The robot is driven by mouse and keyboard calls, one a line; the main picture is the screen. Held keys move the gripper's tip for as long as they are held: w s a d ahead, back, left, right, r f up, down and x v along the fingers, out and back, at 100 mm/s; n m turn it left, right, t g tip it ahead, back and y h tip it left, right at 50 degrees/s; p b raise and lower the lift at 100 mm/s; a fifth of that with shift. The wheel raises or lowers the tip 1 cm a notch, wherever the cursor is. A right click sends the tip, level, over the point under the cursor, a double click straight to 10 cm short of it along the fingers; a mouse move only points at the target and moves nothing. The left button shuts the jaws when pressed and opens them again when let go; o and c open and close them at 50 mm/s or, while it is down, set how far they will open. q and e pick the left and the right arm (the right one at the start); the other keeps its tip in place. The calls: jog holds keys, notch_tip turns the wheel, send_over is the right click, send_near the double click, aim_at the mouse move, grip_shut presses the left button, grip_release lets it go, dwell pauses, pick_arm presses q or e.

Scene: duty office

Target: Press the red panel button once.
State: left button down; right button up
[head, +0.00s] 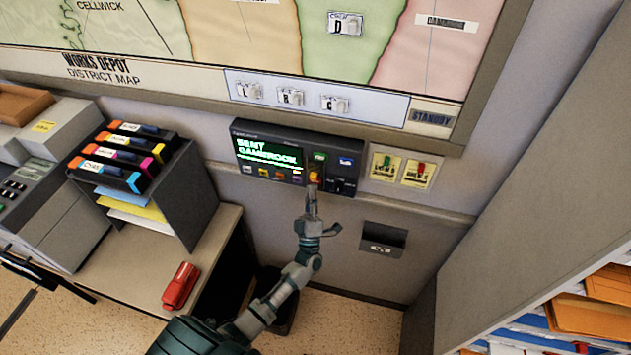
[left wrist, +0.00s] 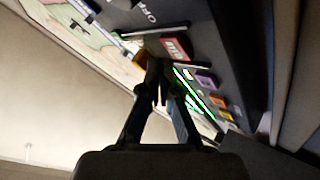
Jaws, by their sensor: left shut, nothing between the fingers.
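A dark control panel (head: 240,150) with a lit green-text screen is mounted on the wall below the map; the screen reads "SENT GAMBROOK". A small red button (head: 316,168) is on its right part, between a green button (head: 319,156) and a yellow-orange one (head: 314,179). In the left wrist view a red lettered button (left wrist: 176,48) lies just beyond the fingertips. My left gripper (head: 312,192) is shut and empty, its tips at the panel just below the yellow-orange button. The fingers (left wrist: 158,72) partly hide the panel face; I cannot tell whether they touch it.
Two switch plates (head: 401,183) sit right of the panel, and a dark wall box (head: 382,240) is below. A file rack (head: 185,190) and a red stapler-like object (head: 180,287) are on the left desk. A shelf unit (head: 510,200) stands at right.

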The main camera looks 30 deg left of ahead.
dwell(0.3)
pick_arm(q)
jog(key=shift+w, duration=0.1)
jog(key=shift+w, duration=0.3)
jog(key=shift+w+a+r+b, duration=0.1)
jog(key=shift+w+a+b, duration=0.05)
jog(key=shift+w+b, duration=0.25)
dwell(0.6)
jog(key=shift+s, duration=0.15)
jog(key=shift+s+d+p, duration=0.2)
jog(key=shift+s+p, duration=0.15)
jog(key=shift+s, duration=0.35)
jog(key=shift+s, duration=0.1)
